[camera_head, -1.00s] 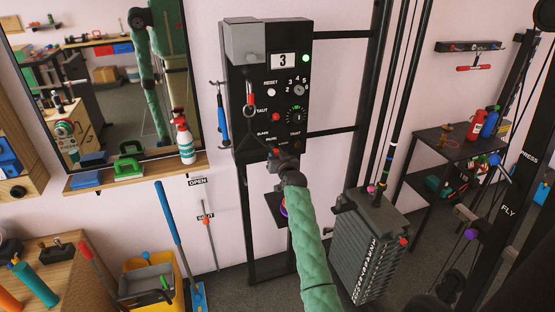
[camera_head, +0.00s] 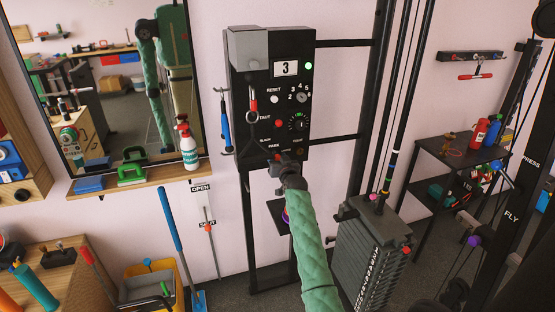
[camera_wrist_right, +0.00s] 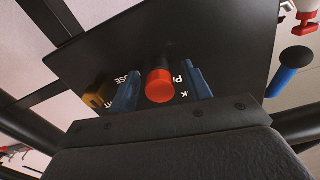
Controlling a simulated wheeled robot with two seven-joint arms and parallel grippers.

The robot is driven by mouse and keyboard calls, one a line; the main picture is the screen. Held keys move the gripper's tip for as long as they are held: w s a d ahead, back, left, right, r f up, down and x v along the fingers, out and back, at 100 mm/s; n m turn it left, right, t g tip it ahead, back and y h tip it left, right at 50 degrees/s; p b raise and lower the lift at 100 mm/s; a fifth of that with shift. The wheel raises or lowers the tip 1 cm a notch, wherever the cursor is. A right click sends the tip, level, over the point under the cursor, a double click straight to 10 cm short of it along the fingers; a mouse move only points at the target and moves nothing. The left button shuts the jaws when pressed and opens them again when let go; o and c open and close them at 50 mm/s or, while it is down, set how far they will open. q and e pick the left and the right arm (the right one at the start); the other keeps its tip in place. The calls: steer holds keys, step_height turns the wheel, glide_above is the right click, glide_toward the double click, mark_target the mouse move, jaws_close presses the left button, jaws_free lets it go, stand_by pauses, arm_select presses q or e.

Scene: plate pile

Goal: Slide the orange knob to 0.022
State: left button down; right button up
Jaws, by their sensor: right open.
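An orange-red round knob (camera_wrist_right: 160,86) sticks out from the black panel in the right wrist view. My right gripper (camera_wrist_right: 162,80) is open, with one blue finger on each side of this knob; I cannot tell whether they touch it. In the head view my right gripper (camera_head: 283,160) is at the lower front of the black wall box (camera_head: 262,105), near the PARK label, and covers part of it. Another orange-red knob (camera_head: 208,228) sits on a thin wall slider between OPEN and SHUT labels. My left gripper is not in view.
The box also carries a red knob (camera_head: 279,123), a dial (camera_head: 298,122) and a white reset button (camera_head: 275,99). A brass-coloured knob (camera_wrist_right: 97,99) is close to the left finger. A weight stack (camera_head: 365,255) stands to the right.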

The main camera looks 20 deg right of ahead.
steer(key=shift+s+f, duration=0.1)
steer(key=shift+s, duration=0.15)
steer(key=shift+s+f+b, duration=0.15)
steer(key=shift+s+b, duration=0.15)
steer(key=shift+s, duration=0.05)
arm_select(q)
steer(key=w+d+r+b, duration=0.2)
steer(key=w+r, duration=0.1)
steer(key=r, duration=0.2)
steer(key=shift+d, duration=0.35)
arm_select(e)
steer(key=s, duration=0.6)
steer(key=shift+s+d+r, duration=0.15)
steer(key=shift+s+r, duration=0.05)
steer(key=shift+s, duration=0.05)
